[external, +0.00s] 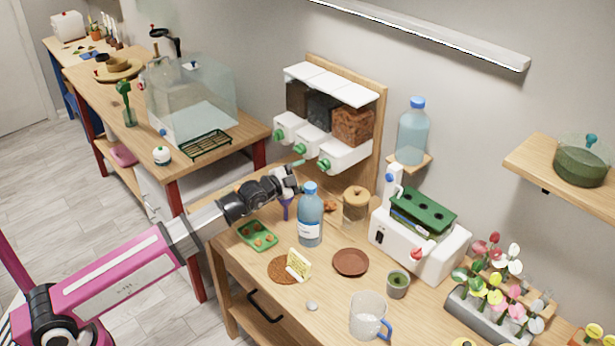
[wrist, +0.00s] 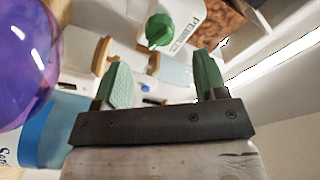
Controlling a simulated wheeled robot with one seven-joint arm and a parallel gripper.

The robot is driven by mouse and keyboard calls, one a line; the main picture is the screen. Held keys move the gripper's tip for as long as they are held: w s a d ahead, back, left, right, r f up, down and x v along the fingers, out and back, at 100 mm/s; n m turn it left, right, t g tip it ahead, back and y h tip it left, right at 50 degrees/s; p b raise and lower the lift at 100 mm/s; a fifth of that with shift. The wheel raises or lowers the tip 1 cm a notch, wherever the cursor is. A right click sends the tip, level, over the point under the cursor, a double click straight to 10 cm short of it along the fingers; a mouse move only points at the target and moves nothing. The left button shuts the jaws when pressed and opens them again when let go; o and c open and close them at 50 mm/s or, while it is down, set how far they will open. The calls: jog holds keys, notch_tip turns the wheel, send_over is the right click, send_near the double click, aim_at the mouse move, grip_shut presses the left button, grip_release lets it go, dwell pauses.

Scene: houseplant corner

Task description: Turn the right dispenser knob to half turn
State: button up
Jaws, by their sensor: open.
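The dispenser on the wall board has three white spouts with green knobs. The right dispenser knob (external: 325,165) is under the bin of reddish-brown pebbles. In the wrist view a green knob (wrist: 160,30) shows on a white housing with a partly readable label, beside brown pebbles. My gripper (external: 298,164) is just left of and in front of the right knob. In the wrist view my gripper (wrist: 161,78) is open, its green-padded fingers apart with nothing held. The knob lies beyond the fingertips, between their lines, and does not appear touched. Its exact turn angle cannot be told.
A blue bottle (external: 310,218) stands close to my gripper. A purple funnel-like thing (external: 285,207) stands beside it and looms large in the wrist view (wrist: 22,60). A cork-lidded jar (external: 355,210) and a green tray (external: 257,236) are nearby on the bench.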

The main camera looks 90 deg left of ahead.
aim_at(319, 165)
jog(key=x, duration=0.6)
jog(key=shift+w+a, duration=0.15)
jog(key=c, duration=0.9)
